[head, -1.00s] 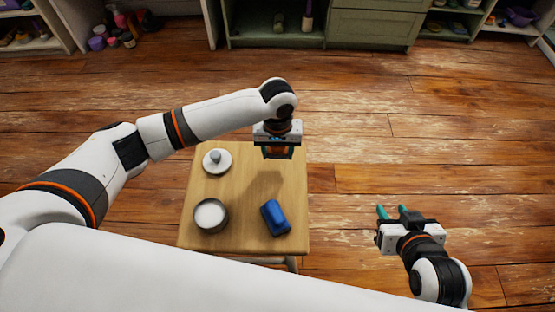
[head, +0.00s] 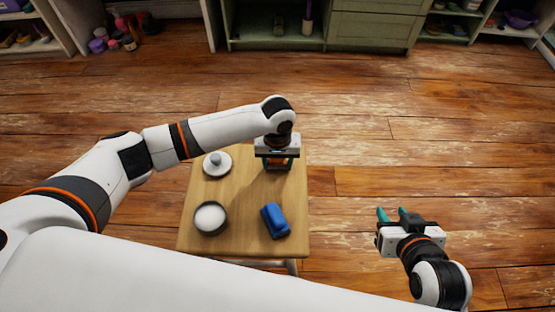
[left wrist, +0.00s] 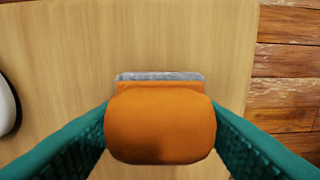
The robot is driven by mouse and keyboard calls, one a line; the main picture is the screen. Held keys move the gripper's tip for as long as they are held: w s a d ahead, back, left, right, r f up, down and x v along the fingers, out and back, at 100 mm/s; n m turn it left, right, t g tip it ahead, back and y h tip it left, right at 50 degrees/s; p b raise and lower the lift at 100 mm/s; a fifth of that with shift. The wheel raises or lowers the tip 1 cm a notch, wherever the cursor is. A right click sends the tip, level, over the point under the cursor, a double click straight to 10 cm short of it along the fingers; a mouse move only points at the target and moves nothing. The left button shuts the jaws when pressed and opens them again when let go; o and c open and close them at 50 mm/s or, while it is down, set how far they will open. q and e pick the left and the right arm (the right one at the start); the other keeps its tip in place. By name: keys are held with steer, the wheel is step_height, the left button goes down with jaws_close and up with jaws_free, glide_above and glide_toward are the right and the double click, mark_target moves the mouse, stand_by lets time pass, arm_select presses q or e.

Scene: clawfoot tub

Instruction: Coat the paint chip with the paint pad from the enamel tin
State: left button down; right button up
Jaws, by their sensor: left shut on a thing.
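My left gripper (head: 277,166) is shut on an orange-handled tool with a grey edge, which looks like the paint pad (left wrist: 160,127). It is low over the far right part of the table; I cannot tell whether the pad touches the wood. The round enamel tin (head: 210,232) is dark-walled and open, with white paint inside, at the near left of the table. A blue block (head: 275,221) lies at the near right. I cannot make out a clear paint chip. My right gripper (head: 392,214) is open and empty, right of the table.
A round white lid-like disc (head: 217,170) with a grey knob lies at the far left of the small wooden table (head: 243,208). Bare table lies between these things. Wooden floor surrounds the table, with green cabinets (head: 370,30) and shelves beyond.

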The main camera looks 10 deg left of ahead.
arm_select(q)
steer(key=shift+f, duration=0.3)
arm_select(e)
steer(key=shift+s+d+f, duration=0.15)
steer(key=shift+s+f, duration=0.05)
steer(key=shift+s, duration=0.1)
arm_select(q)
steer(key=c, duration=0.6)
jaws_free()
steer(key=shift+o, duration=0.2)
arm_select(e)
steer(key=shift+g, duration=0.3)
